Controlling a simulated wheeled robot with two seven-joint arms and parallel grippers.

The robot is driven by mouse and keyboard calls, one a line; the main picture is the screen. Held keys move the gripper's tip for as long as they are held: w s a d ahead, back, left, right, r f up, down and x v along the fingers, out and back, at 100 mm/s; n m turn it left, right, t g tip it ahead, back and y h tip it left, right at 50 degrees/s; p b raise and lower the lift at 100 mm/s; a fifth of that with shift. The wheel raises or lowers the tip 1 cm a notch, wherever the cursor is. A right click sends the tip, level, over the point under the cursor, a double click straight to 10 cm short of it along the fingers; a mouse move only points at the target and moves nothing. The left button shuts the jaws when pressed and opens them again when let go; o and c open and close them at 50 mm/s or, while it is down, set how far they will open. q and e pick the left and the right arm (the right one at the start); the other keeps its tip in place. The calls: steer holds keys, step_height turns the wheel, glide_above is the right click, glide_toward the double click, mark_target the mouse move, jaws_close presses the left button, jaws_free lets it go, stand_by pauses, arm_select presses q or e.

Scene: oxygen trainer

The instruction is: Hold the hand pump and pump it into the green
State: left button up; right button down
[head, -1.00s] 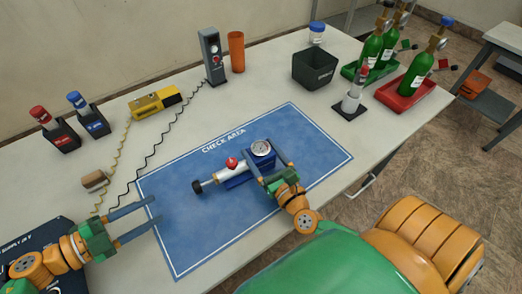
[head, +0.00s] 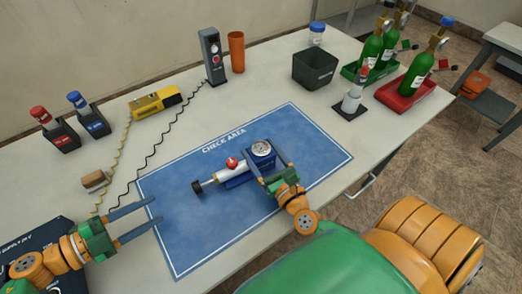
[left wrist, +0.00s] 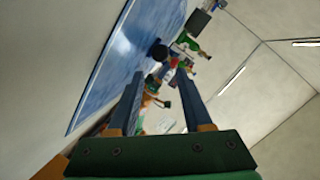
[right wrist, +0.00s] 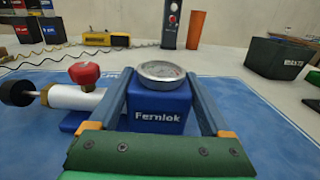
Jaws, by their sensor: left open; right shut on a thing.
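The hand pump lies on the blue check-area mat (head: 185,235). It has a blue body (right wrist: 158,108) marked Fernlok, a round gauge (head: 261,147) on top, a white barrel (head: 229,172), a red knob (right wrist: 84,73) and a black plunger handle (head: 197,187). The gauge's needle and green zone are too small to read. My right gripper (head: 272,172) is shut on the pump's blue body, one finger on each side, also seen in the right wrist view (right wrist: 160,105). My left gripper (head: 153,211) is open and empty at the mat's left edge, apart from the black handle.
Green cylinders (head: 417,75) sit at the right. The mat's front is clear.

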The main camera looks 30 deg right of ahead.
arm_select(q)
steer(key=c, duration=0.6)
steer(key=shift+w+r, duration=0.1)
jaws_close()
steer(key=w+a+r+n+t+y, duration=0.3)
steer(key=w+r+n+t+y, duration=0.3)
steer(key=w+r+n+t, duration=1)
steer(key=s+d+f+n+g+y, duration=0.1)
steer(key=s+f+n+g, duration=0.3)
steer(key=s+g, duration=0.3)
steer(key=s+d+f+n+g+y, duration=0.1)
steer(key=s+f+n+g, duration=0.3)
steer(key=s+g, duration=0.3)
steer(key=s+f, duration=0.1)
steer(key=s, duration=0.3)
steer(key=shift+s+d+f+n+y, duration=0.2)
steer(key=shift+d+n+y, duration=0.1)
steer(key=shift+d, duration=0.1)
